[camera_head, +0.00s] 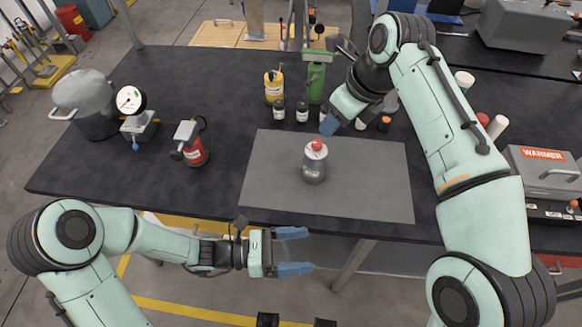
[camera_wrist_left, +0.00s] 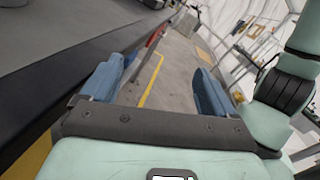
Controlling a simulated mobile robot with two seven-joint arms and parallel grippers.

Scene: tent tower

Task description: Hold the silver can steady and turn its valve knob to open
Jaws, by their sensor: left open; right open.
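The silver can (camera_head: 314,167) stands upright on a grey mat (camera_head: 270,190) on the dark table. Its red valve knob (camera_head: 316,146) is on top. My left gripper (camera_head: 294,251) is open and empty in front of the table's front edge, below the can in the head view. In the left wrist view my left gripper (camera_wrist_left: 160,85) shows two blue fingers apart with nothing between them. My right gripper (camera_head: 330,125) is above the table, just behind and to the right of the knob, apart from it. Its fingers overlap in the head view. The can is not seen in the left wrist view.
A red canister (camera_head: 193,150), a gauge (camera_head: 131,100) and a silver pot (camera_head: 85,105) stand at the left. A yellow bottle (camera_head: 273,86), a green bottle (camera_head: 316,80) and small jars stand behind the mat. A warmer box (camera_head: 545,170) is at the right. The mat around the can is clear.

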